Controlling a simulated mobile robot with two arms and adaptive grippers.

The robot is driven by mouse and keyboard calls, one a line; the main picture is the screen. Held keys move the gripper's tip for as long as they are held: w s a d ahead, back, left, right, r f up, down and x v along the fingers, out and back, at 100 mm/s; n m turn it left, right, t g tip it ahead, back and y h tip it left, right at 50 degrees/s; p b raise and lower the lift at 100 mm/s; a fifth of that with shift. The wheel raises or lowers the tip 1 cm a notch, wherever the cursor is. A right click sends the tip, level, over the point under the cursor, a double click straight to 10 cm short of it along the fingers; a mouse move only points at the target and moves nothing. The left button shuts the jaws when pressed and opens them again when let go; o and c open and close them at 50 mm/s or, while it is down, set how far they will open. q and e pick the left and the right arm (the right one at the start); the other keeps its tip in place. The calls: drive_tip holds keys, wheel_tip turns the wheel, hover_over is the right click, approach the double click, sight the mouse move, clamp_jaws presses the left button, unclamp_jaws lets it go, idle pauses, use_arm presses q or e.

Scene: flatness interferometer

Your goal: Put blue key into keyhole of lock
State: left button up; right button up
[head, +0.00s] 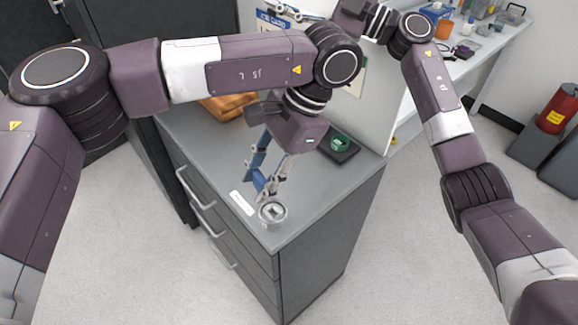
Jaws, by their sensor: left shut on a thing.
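The lock (272,212) is a round, silvery piece at the front corner of the grey cabinet top, with a dark opening facing up. My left gripper (268,186) points down just above and behind it, its fingers closed. The blue key (271,187) appears as a small blue piece between the fingertips, largely hidden by them. I cannot tell whether the key touches the lock. My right gripper (289,12) is far back at the top edge of the view, small, and I cannot make out its jaws.
A white label strip (242,203) lies left of the lock. A dark tray (351,155) with a green round item (340,143) is behind to the right. An orange-brown object (226,105) stands at the back left. The front cabinet edges are close to the lock.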

drive_tip(key=s+a+f+n+g, duration=0.1)
drive_tip(key=s+a+f+g, duration=0.45)
drive_tip(key=f, duration=0.25)
drive_tip(key=g+h, duration=0.7)
drive_tip(key=g, duration=0.4)
approach(259, 179)
wheel_tip(259, 179, down, 6)
drive_tip(key=s+a, duration=0.1)
drive_tip(key=a, duration=0.2)
drive_tip(key=shift+t, duration=0.35)
drive_tip(key=x, duration=0.6)
drive_tip(key=shift+s+a+f, duration=0.1)
drive_tip(key=shift+s+a, duration=0.1)
drive_tip(key=shift+s, duration=0.1)
drive_tip(key=c, duration=0.8)
drive_tip(key=o, duration=0.8)
